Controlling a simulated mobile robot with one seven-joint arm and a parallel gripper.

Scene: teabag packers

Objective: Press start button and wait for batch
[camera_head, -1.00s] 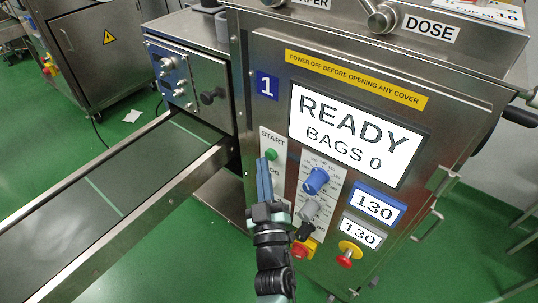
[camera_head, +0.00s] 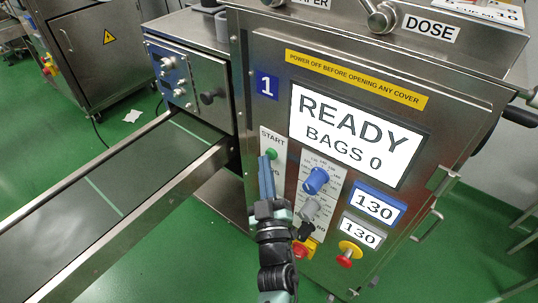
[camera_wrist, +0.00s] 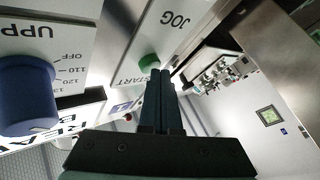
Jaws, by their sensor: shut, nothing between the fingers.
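The green start button (camera_head: 271,154) sits under the START label on the steel front of machine 1. It also shows in the wrist view (camera_wrist: 149,63), just beyond my fingertips. My gripper (camera_head: 265,160) is shut and empty, with its blue fingers pointing up at the panel just below and left of the button. In the wrist view my gripper (camera_wrist: 160,74) has its tips close beside the button; I cannot tell whether they touch. The display (camera_head: 347,136) reads READY, BAGS 0. The JOG label is partly hidden behind my fingers.
A conveyor (camera_head: 70,203) runs off to the lower left. Green floor is clear below.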

